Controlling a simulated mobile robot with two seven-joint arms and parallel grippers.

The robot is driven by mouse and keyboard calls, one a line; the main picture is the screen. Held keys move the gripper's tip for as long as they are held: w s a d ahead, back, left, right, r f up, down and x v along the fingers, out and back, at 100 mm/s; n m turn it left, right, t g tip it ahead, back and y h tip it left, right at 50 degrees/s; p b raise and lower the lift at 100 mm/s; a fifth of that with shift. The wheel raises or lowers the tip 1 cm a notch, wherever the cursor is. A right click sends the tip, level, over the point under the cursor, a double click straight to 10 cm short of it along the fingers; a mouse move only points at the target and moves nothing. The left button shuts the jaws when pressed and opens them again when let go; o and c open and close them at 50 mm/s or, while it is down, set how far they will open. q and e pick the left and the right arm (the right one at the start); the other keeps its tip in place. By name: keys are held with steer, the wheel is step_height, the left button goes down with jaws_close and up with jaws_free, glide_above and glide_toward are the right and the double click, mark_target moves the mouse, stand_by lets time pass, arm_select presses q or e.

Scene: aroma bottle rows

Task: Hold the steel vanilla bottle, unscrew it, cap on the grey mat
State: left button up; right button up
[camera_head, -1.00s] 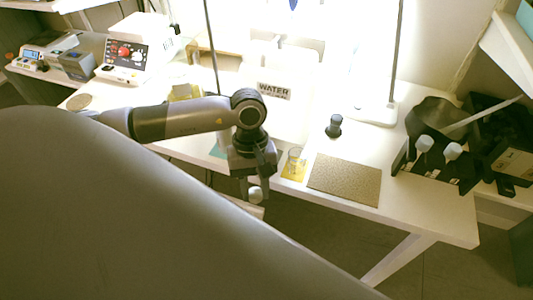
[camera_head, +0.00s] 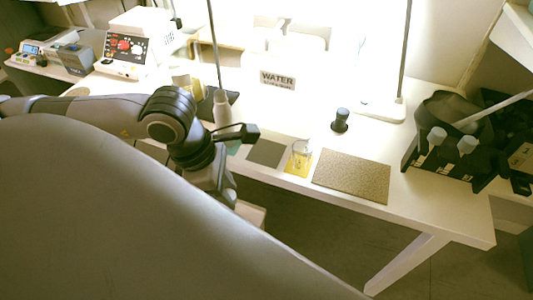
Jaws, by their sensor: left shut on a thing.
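A pale bottle (camera_head: 221,108) with a light top stands upright in my left gripper (camera_head: 228,131), over the front left part of the white table. The gripper is shut on it, and one dark finger shows at its right. Its lower part is hidden by the gripper, and I cannot read a label. A plain dark grey mat (camera_head: 266,153) lies right of the gripper, and a speckled grey-brown mat (camera_head: 351,174) lies farther right; both look bare. My right gripper is not in view.
A dark bottle (camera_head: 340,120) stands behind the speckled mat. A black rack (camera_head: 446,165) with white-capped bottles is at the right. A WATER sign (camera_head: 277,79) and a lamp base (camera_head: 382,108) are at the back.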

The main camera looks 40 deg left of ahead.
arm_select(q)
steer(key=shift+w+r, duration=0.1)
steer(key=shift+w, duration=0.05)
steer(key=p, duration=0.3)
glide_above(269, 152)
steer(key=f, duration=0.2)
steer(key=s, duration=0.1)
steer(key=shift+a+f, duration=0.3)
steer(key=shift+f, duration=0.1)
step_height(269, 152, down, 4)
steer(key=shift+r+p, duration=0.1)
steer(key=shift+p, duration=0.25)
steer(key=shift+w+a+f, duration=0.1)
steer(key=shift+w+f, duration=0.05)
steer(key=shift+f, duration=0.1)
steer(key=shift+f, duration=0.1)
steer(key=o, duration=1.1)
steer(key=shift+c, duration=0.2)
